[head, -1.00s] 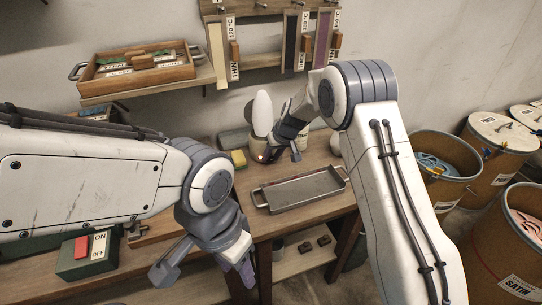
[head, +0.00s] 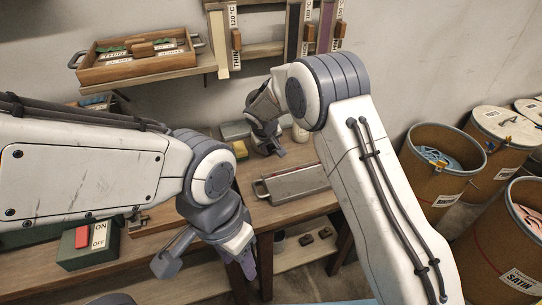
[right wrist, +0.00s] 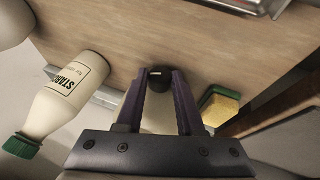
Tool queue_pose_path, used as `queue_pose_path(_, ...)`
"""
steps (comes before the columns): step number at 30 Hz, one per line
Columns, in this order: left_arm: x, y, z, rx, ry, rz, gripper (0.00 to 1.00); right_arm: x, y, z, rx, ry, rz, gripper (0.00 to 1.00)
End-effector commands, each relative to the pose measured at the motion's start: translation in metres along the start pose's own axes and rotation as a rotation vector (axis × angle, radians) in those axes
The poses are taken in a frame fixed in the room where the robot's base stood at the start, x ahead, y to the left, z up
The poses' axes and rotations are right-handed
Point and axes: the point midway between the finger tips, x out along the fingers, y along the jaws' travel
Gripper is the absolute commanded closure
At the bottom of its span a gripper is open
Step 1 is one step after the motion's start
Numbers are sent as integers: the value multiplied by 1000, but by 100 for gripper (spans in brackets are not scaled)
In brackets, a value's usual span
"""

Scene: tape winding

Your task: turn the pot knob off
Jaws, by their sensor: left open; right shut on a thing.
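In the right wrist view a small dark round knob (right wrist: 159,80) sits between the purple fingertips of my right gripper (right wrist: 160,78). The gripper is shut on it. In the head view my right gripper (head: 267,146) is at the back of the workbench, and its arm hides the knob and the pot there. A pale rounded body (right wrist: 14,22) shows at the upper left of the right wrist view; I cannot tell whether it is the pot. My left gripper (head: 207,264) is open and empty, with its fingers apart, over the bench's front edge.
A starch bottle (right wrist: 66,95) and a yellow-green sponge (right wrist: 222,107) flank my right gripper. A metal tray (head: 292,184) lies on the bench to the right. A green ON/OFF box (head: 80,252) is at the lower left. Cardboard drums (head: 440,165) stand right.

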Motion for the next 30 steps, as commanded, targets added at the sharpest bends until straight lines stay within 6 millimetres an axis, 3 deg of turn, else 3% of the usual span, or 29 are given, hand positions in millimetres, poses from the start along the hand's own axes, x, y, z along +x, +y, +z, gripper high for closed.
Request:
queue_pose_path(1,18,-1,1,0,0,0,50,7,-6,2,-12,4,19,100)
queue_pose_path(9,47,-3,2,0,0,0,50,4,-6,1,-49,-2,112,100)
queue_pose_path(29,55,-4,3,0,0,0,50,0,-5,1,-65,-9,152,100)
queue_pose_path(30,55,-4,3,0,0,0,50,0,-5,1,-65,-9,152,52)
